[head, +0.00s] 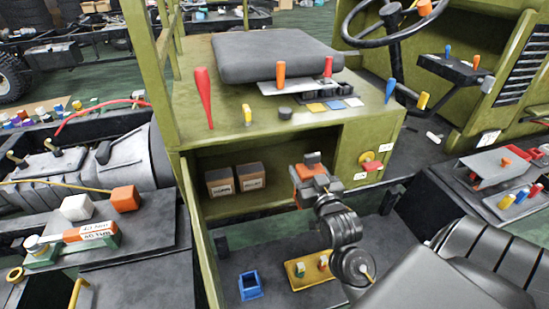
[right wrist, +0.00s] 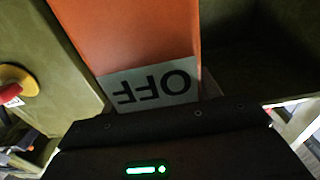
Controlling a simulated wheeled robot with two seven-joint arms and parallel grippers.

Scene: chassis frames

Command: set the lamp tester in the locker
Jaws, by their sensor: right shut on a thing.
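The lamp tester, an orange block with a grey top (head: 311,171), is in my right gripper (head: 316,183). In the right wrist view, its orange face and a pale plate reading "OFF" upside down (right wrist: 150,86) fill the space beyond the gripper body (right wrist: 175,140). The fingertips are hidden there. The locker (head: 190,172) is the open olive compartment under the seat. The held block is at the right part of its opening; how far inside it is, I cannot tell. My left gripper is not in view.
Two brown boxes (head: 220,181) (head: 250,176) stand at the left inside the locker. An open olive door (head: 203,245) is at its left edge. A red and yellow knob (head: 370,163) sits on the panel right of the opening. A blue holder (head: 250,285) and yellow tray (head: 297,281) lie below.

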